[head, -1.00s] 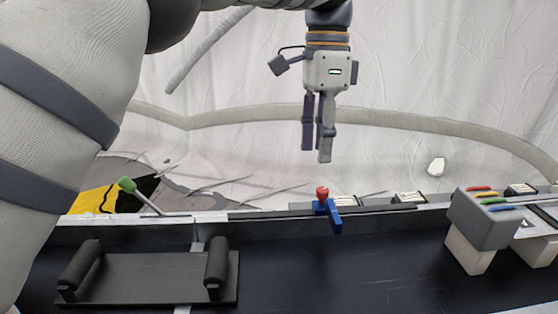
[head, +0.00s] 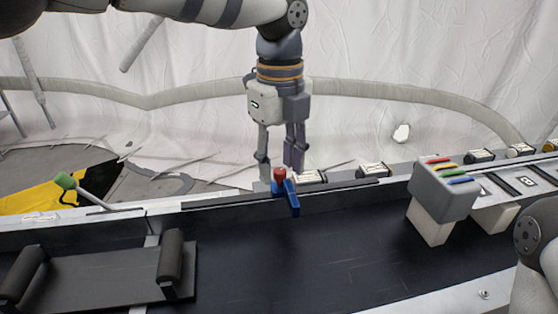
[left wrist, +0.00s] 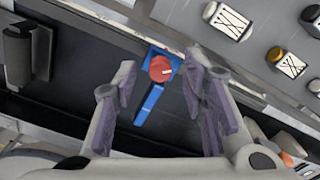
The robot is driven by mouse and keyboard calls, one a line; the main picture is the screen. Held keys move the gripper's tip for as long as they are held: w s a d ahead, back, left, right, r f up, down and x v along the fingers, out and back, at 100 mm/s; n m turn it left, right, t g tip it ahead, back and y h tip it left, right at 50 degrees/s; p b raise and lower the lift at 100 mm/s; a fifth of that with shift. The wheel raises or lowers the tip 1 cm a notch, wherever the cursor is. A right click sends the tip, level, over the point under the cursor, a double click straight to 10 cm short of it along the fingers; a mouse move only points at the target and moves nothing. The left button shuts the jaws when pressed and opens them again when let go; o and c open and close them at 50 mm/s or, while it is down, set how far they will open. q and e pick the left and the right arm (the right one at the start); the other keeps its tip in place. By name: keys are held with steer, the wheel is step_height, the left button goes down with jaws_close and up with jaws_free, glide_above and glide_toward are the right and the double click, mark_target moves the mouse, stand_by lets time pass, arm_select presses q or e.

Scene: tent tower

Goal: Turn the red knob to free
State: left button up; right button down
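The red knob (head: 279,174) sits on top of a blue bracket with a handle (head: 291,200) at the bench's back rail. My left gripper (head: 278,165) points down right at the knob in the head view, its fingers spread on either side. In the left wrist view the red knob (left wrist: 161,68) shows between the two open fingers (left wrist: 160,78), with a visible gap on each side. The blue handle (left wrist: 149,104) points down and slightly left there. I cannot tell how far the fingertips are above the knob. My right gripper is out of view.
A grey block with coloured strips (head: 443,190) stands on the right. A black cradle with rollers (head: 105,275) lies front left. Several small labelled parts sit behind the rail. The dark bench between is clear.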

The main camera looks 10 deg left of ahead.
arm_select(q)
steer(key=shift+f, duration=0.2)
jaws_close()
steer(key=n, duration=0.1)
steer(key=r+n+p, duration=0.1)
steer(key=shift+s+n, duration=0.1)
steer(key=shift+n, duration=0.2)
steer(key=shift+w+f+n, duration=0.2)
steer(key=shift+f+n, duration=0.15)
steer(key=shift+n, duration=0.65)
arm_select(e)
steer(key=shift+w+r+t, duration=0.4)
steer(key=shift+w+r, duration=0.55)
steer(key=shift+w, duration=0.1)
arm_select(q)
jaws_free()
steer(key=shift+f, duration=0.1)
